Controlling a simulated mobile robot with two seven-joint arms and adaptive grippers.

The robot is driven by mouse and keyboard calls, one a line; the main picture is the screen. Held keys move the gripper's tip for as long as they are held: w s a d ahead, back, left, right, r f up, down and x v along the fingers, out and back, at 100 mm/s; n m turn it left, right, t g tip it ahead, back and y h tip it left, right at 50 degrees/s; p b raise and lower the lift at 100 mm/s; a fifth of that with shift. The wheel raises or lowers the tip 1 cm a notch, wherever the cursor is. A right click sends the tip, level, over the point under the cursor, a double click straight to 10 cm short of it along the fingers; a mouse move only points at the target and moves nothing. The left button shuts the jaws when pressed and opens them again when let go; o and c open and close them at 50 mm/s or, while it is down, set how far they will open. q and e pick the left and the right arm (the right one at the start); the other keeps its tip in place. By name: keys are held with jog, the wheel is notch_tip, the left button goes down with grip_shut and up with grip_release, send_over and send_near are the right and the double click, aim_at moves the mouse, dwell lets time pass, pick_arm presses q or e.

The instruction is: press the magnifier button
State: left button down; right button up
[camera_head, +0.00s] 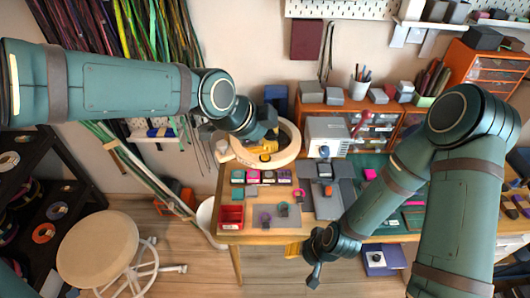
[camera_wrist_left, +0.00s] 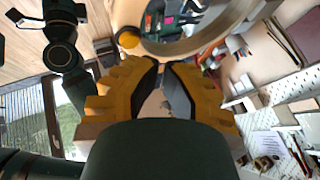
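The magnifier is a pale, wood-coloured ring (camera_head: 287,153) at the back left of the table. Its rim also arches across the top of the left wrist view (camera_wrist_left: 207,42). My left gripper (camera_head: 263,148), with yellow fingers, is over the ring's left part in the head view; I cannot tell whether it touches. In the left wrist view its dark fingertips (camera_wrist_left: 163,65) come together with nothing visible between them.
A red bin (camera_head: 231,217) and several small coloured items lie at the table's left. A white box (camera_head: 328,135) stands right of the ring, near orange drawers (camera_head: 375,118). A round stool (camera_head: 98,248) is on the floor at left. Cords hang on the wall behind.

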pick_arm(q)
notch_tip(320, 180, up, 5)
jog(key=p, duration=0.3)
dwell(0.4)
dwell(0.4)
